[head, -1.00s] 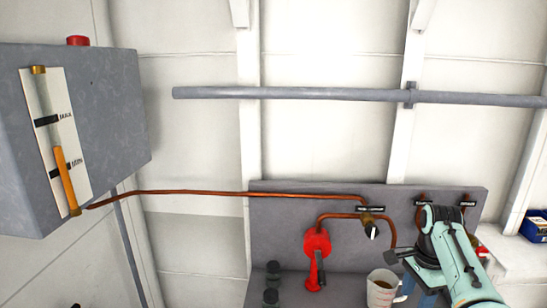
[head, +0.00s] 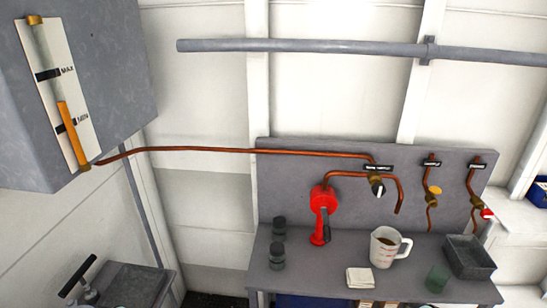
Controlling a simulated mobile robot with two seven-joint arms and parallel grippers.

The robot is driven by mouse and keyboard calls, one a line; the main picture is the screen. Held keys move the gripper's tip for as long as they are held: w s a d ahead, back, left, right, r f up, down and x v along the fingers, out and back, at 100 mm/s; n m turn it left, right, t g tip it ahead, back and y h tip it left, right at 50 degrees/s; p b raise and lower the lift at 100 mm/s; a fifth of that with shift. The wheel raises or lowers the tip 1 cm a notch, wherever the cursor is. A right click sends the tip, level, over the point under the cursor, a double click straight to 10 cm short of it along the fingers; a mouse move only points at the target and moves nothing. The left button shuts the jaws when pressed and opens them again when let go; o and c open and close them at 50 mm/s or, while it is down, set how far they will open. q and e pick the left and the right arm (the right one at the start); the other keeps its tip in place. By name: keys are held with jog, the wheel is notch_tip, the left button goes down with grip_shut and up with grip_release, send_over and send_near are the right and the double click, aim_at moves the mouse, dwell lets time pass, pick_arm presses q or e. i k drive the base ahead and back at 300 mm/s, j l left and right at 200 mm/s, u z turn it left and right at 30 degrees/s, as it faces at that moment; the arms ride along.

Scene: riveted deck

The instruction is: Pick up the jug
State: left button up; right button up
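Neither of my grippers is in view now, and nothing touches the jug.
A red hand pump (head: 321,212) stands left of the jug, with two dark jars (head: 277,256) further left. A folded white cloth (head: 360,277) lies in front. Valves (head: 376,187) line the back panel.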

aim_at(385, 241)
jog(key=z, duration=1.5)
